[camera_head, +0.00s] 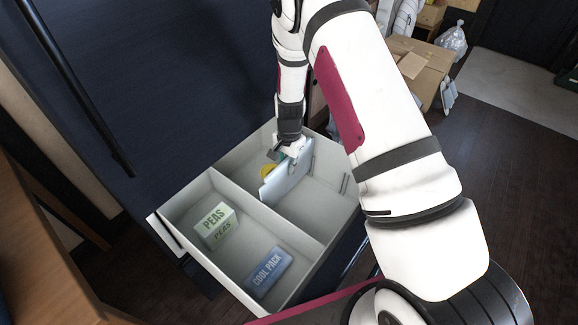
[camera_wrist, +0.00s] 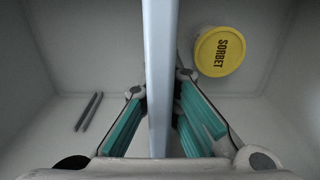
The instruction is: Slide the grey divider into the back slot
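The grey divider (camera_head: 287,177) is a thin, pale blue-grey panel inside the back compartment of the open drawer (camera_head: 258,214). My gripper (camera_head: 289,150) is above it and shut on its upper part. In the wrist view the divider (camera_wrist: 160,60) stands edge-on between the teal-padded fingers (camera_wrist: 161,95). In the head view it runs crosswise to the drawer's fixed partition (camera_head: 262,207). A slot of two dark ribs (camera_head: 345,183) is on the drawer's right wall, apart from the divider; it also shows in the wrist view (camera_wrist: 88,111). The divider's lower edge is hard to place.
A yellow sorbet tub (camera_wrist: 220,51) lies beside the divider, mostly hidden behind it in the head view (camera_head: 267,170). The front compartment holds a peas box (camera_head: 215,224) and a blue cool pack (camera_head: 268,270). Cardboard boxes (camera_head: 418,68) stand beyond the drawer.

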